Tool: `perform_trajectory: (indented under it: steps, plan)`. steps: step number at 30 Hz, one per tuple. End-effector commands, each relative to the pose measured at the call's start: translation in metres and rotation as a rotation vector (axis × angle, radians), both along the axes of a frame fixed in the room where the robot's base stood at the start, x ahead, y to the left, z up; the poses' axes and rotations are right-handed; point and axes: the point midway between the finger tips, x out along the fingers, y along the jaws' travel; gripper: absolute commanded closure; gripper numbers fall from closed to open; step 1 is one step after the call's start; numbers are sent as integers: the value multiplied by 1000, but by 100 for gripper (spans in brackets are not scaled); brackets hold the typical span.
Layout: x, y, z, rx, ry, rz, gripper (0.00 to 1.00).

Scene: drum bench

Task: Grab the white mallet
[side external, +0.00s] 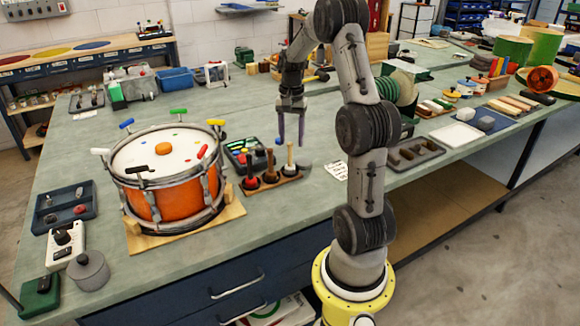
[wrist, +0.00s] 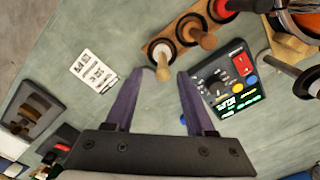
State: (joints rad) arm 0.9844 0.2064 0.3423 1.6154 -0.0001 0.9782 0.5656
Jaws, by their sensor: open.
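The white mallet (side external: 290,156) stands upright with its pale handle up, at the right end of a small wooden rack (side external: 272,181). A brown mallet (side external: 270,163) and a red mallet (side external: 251,180) stand to its left. My gripper (side external: 291,142) is open and empty, pointing down, its fingertips close to the white mallet's handle top. In the wrist view, the white mallet (wrist: 163,72) shows between or just beyond the open fingertips (wrist: 164,76); whether they overlap it in height I cannot tell. The brown mallet (wrist: 205,41) is up and right of it.
An orange drum (side external: 170,190) with coloured clamps stands left of the rack. A dark control pad (wrist: 228,82) lies right beside the rack in the wrist view. A printed white card (wrist: 93,72) lies flat on the other side, with bare bench around it.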

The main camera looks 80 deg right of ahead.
Motion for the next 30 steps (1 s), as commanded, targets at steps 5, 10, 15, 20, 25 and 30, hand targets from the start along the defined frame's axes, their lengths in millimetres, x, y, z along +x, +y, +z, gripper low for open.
perform_trajectory:
  steps: [5,10,15,20,25,30]
  plan:
    - [0,0,-16,0,0,1,45]
    - [2,1,-30,2,1,1,45]
    - [4,2,-55,3,2,1,45]
    - [4,1,-68,1,1,1,45]
    - [4,1,-69,-1,-1,1,45]
    - [4,1,-68,-1,-1,1,64]
